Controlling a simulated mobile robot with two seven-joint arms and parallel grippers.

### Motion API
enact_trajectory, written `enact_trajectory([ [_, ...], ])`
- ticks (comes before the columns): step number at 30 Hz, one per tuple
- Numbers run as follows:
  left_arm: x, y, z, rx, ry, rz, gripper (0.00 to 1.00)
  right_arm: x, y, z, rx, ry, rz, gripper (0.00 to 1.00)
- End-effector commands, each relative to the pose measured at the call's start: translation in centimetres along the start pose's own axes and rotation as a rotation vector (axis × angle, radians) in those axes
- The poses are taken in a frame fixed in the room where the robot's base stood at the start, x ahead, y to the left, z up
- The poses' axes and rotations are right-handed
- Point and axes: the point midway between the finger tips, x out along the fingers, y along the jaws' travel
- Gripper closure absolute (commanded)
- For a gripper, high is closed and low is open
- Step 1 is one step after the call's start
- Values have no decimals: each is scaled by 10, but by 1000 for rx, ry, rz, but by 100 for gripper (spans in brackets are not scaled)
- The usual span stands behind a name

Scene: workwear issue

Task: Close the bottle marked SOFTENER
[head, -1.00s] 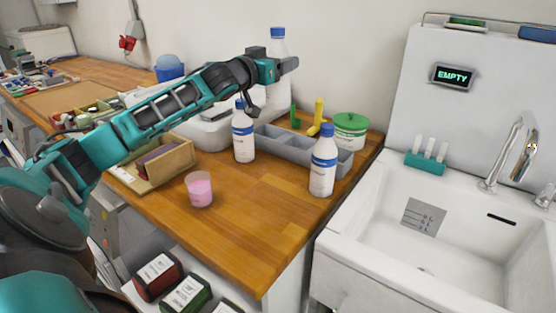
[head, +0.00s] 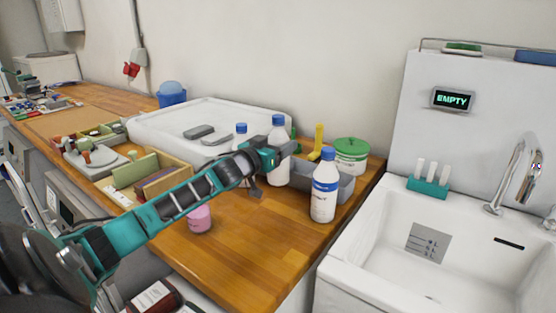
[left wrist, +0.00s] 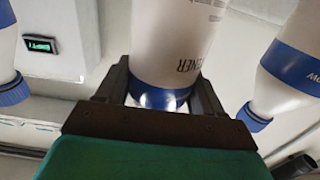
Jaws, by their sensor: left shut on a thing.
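The white bottle with a blue top (head: 279,135) is in my left gripper (head: 272,156). In the left wrist view, the gripper (left wrist: 160,95) has one finger on each side of this bottle (left wrist: 172,45), near its blue band; label letters ending in "ENER" show. In the head view its top looks blue, like a cap; how firmly it sits I cannot tell. Whether its base touches the bench is unclear. A similar blue-capped bottle (head: 323,202) stands upright to its right. Another (head: 241,131) stands left, partly behind my arm. My right gripper is out of view.
A pink cup (head: 199,221) is partly behind my left arm. A grey caddy (head: 345,188) and a green-lidded tub (head: 352,160) are close on the right. A white tray (head: 165,118) lies behind. The sink (head: 345,245) is beyond the bench's right edge; the bench front is clear.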

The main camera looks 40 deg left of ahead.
Motion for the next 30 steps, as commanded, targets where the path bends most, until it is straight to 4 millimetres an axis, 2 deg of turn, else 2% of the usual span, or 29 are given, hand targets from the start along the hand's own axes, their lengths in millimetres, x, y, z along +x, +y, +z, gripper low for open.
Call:
enact_trajectory([
  [4, 0, 0, 8, -2, 1, 0, 100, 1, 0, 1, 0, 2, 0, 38],
  [11, 0, 0, 41, -3, 1, 0, 100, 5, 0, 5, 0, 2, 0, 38],
  [23, 0, 0, 45, -1, 1, 0, 100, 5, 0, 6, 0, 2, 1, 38],
  [24, 0, 0, 45, 0, -1, 0, 29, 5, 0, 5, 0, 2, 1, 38],
  [30, 0, 0, 45, 0, -1, 0, 10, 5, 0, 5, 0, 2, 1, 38],
])
